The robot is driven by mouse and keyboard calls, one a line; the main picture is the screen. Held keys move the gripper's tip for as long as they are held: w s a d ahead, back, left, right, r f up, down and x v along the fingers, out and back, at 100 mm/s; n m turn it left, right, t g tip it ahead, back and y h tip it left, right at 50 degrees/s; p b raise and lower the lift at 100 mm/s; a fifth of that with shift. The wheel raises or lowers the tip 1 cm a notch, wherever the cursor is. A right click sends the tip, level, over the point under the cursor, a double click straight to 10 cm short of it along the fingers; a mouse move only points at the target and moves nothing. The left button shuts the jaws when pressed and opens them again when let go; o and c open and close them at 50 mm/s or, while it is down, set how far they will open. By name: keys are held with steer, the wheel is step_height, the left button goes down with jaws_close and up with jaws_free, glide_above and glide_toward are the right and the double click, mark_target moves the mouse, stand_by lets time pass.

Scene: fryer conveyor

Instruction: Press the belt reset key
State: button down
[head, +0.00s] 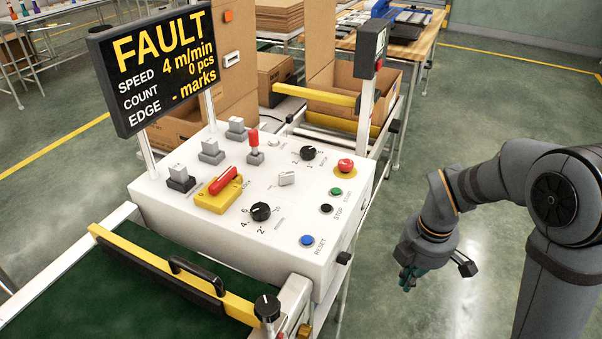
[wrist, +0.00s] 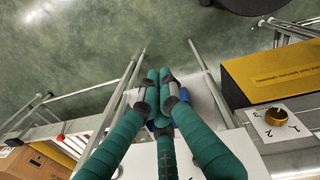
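The control panel (head: 225,230) is a white slanted box with several keys and knobs. The blue round key labelled RESET (head: 307,240) is at its lower right corner, below the black STOP button (head: 326,208) and the green button (head: 336,191). My gripper (head: 407,284) hangs to the right of the panel in the head view, apart from the key. In the wrist view its green fingers (wrist: 160,78) are drawn together at the tips, with nothing visible held. Bits of blue show around the fingers there; I cannot tell what they belong to.
The display (head: 155,65) reads FAULT, speed 4 m/min, count 0 pcs. A red mushroom button (head: 345,166) and a yellow guard bar (head: 175,272) with a black handle stand near. A post with a grey box (head: 371,48) rises behind the panel.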

steer(key=d+r+n+p, duration=0.1)
steer(key=d+r+p, duration=0.4)
steer(key=r+p, duration=0.3)
steer(key=d+r+n+g+p, duration=0.1)
steer(key=d+r+p, duration=0.4)
steer(key=r+p, duration=0.3)
steer(key=d+r+n+p, duration=0.1)
steer(key=d+r+p, duration=0.4)
steer(key=r+p, duration=0.4)
step_height(320, 180, up, 4)
steer(key=shift+s+r+n+g, duration=0.2)
steer(key=shift+s+n+g, duration=0.1)
steer(key=shift+s+n, duration=0.1)
steer(key=shift+w, duration=0.1)
